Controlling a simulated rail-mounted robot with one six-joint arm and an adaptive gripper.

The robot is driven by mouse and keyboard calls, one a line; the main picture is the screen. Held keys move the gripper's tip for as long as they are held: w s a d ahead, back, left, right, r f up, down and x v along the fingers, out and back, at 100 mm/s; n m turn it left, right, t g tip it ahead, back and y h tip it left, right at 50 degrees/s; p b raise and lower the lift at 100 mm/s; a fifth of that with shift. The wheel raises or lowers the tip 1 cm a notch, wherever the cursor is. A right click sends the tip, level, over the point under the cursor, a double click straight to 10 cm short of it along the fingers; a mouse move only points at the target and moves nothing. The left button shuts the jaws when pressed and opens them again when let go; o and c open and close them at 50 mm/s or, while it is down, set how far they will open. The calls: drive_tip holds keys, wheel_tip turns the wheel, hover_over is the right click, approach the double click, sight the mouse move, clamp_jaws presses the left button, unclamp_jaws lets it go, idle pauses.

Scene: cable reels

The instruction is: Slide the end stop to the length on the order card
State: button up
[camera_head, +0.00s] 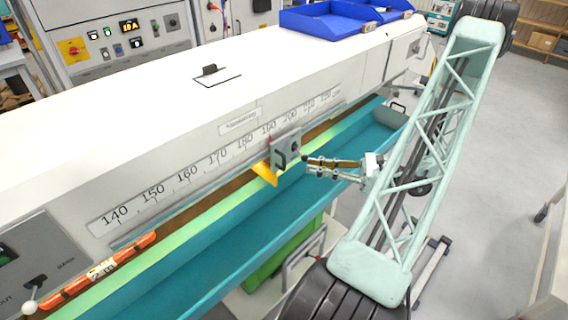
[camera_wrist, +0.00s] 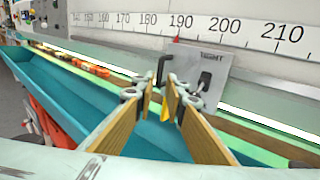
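The end stop (camera_head: 287,148) is a grey plate on the bench's front rail, with a black handle, a dark lever and a yellow wedge (camera_head: 264,173) at its lower side. In the wrist view, the end stop (camera_wrist: 203,68) stands below the 190 region of the number scale (camera_wrist: 228,27). My gripper (camera_head: 308,165) is in front of the plate, to the right of its handle. In the wrist view, my gripper (camera_wrist: 161,88) has its fingers apart, and the black handle (camera_wrist: 161,70) appears between and beyond the tips. I cannot identify the order card.
A teal trough (camera_head: 225,243) runs along the front below the rail. An orange cable length with a pale label (camera_head: 102,268) lies at lower left. Blue bins (camera_head: 325,20) stand on the white bench top. A grey control panel (camera_head: 30,265) is at far left.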

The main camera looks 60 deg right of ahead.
sight(284, 169)
drive_tip(key=shift+b+x, duration=0.7)
drive_tip(key=shift+x, duration=4.65)
drive_tip(key=shift+d, duration=0.1)
clamp_jaws()
